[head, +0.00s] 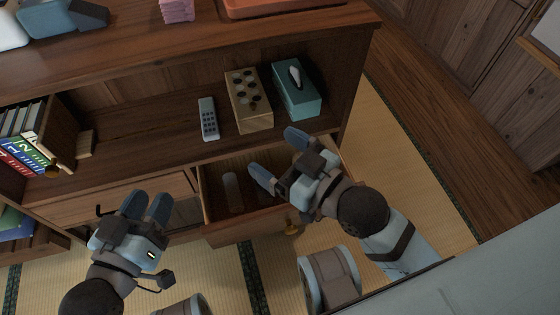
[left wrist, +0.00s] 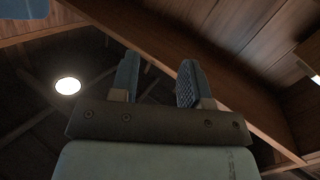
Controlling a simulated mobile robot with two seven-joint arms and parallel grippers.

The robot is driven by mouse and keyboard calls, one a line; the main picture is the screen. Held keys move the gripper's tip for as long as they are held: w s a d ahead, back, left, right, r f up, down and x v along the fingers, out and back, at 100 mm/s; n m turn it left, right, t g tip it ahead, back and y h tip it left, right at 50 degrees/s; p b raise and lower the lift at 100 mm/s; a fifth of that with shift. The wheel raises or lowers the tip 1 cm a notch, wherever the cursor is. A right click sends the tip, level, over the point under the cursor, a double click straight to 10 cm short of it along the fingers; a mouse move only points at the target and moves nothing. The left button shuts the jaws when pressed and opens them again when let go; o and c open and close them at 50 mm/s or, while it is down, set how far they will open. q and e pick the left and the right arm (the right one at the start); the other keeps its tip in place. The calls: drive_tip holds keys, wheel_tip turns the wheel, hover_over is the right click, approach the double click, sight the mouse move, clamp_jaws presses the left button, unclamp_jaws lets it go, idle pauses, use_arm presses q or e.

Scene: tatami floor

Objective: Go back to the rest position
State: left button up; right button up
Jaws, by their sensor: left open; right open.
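My left gripper (head: 146,205) is in the lower left of the head view, in front of the cabinet's lower drawers. Its two blue fingers are apart with nothing between them. The left wrist view also shows the left gripper (left wrist: 159,75) with its fingers apart and empty, against a dark beamed ceiling. My right gripper (head: 279,158) is over the right part of the pulled-out drawer (head: 225,236). Its blue fingers are spread wide and no object shows between them. The right gripper hides part of the drawer. A pale cylindrical object (head: 233,192) lies in the drawer.
The wooden cabinet's shelf (head: 150,145) holds a grey remote (head: 208,118), a wooden box with dark round spots (head: 247,100), a teal tissue box (head: 297,92) and several books (head: 25,155). Tatami floor (head: 400,150) is clear right of the cabinet.

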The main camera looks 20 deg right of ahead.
drive_tip(key=shift+s+f+m+g, duration=0.65)
drive_tip(key=shift+m+g, duration=0.05)
drive_tip(key=shift+m, duration=0.4)
